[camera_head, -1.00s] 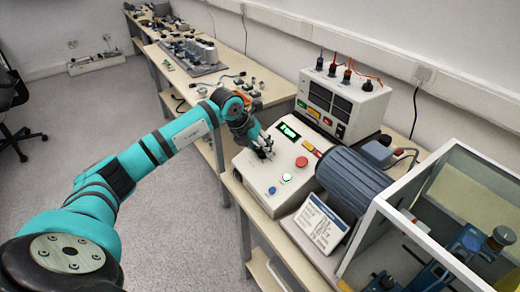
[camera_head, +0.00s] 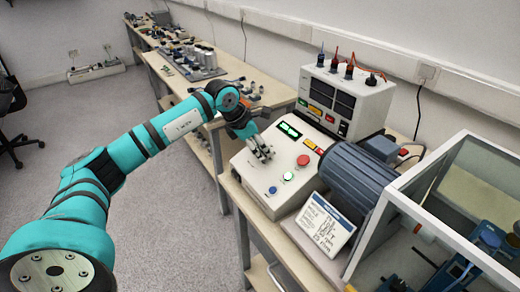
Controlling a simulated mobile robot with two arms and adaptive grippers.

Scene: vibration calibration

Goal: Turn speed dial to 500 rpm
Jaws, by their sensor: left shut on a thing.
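The white control box (camera_head: 249,185) sits on the near bench, with a green lit display (camera_head: 289,130) at its far end. A red button (camera_head: 303,160), a green lit button (camera_head: 288,176) and a blue button (camera_head: 273,189) are on its top face. My left gripper (camera_head: 264,155) is over the left part of this face, below the display. It is shut on the speed dial, which its fingers hide. The display digits are too small to read. My right gripper is not in view.
A power supply unit (camera_head: 344,100) with plugged leads stands behind the box. A grey motor (camera_head: 352,180), a tilted information card (camera_head: 324,221) and a clear-walled enclosure (camera_head: 440,220) stand to the right. Open floor (camera_head: 160,220) lies left of the bench.

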